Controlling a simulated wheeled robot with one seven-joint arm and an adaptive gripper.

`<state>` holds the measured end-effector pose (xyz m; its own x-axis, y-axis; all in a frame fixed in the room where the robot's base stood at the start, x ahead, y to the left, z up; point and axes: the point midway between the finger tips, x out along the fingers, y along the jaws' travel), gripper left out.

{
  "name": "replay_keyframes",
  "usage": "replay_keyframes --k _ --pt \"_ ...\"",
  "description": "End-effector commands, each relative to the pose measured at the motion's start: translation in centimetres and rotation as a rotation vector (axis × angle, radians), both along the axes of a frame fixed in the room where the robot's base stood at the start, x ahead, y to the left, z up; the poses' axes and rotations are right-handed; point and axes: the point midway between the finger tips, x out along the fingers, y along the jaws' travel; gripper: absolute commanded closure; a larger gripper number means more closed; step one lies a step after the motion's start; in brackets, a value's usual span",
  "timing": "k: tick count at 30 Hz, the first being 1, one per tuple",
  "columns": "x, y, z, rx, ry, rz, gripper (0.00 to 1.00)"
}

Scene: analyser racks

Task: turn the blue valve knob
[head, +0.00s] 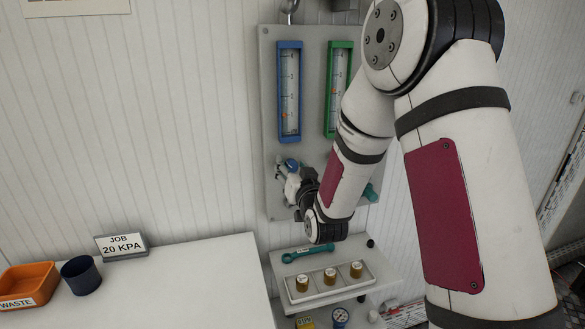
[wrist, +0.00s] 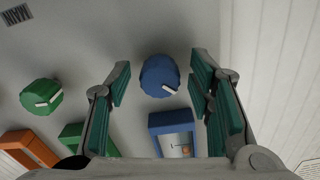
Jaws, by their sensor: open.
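The blue valve knob (wrist: 160,76) shows in the wrist view as a round knob with a white pointer mark aimed to the lower right. My gripper (wrist: 161,82) is open, with one teal-padded finger on each side of the knob in that picture. No contact shows, and the remaining distance to the knob is hard to tell. In the head view a small part of the blue knob (head: 291,164) shows below the blue gauge (head: 289,92), beside my gripper (head: 284,174). The blue gauge's frame also shows below the knob in the wrist view (wrist: 173,119).
A green knob (wrist: 41,96) sits left of the blue one in the wrist view. A green gauge (head: 331,90) hangs right of the blue gauge. A card (head: 121,246) reads "JOB 20 KPA". Below my arm, a tray (head: 322,299) holds several capped vials near a teal wrench (head: 309,253).

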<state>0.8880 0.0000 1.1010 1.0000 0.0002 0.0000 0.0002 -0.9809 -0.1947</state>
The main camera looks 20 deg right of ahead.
Motion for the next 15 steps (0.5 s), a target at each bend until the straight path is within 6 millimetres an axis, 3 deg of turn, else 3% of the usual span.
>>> replay_keyframes --k 3,9,15 --pt "-0.01 0.0 -0.01 0.0 0.0 0.0 0.52" --pt "-0.02 0.0 -0.01 0.0 0.0 0.0 0.97" --pt "0.04 0.05 -0.07 -0.024 -0.001 0.001 1.0"
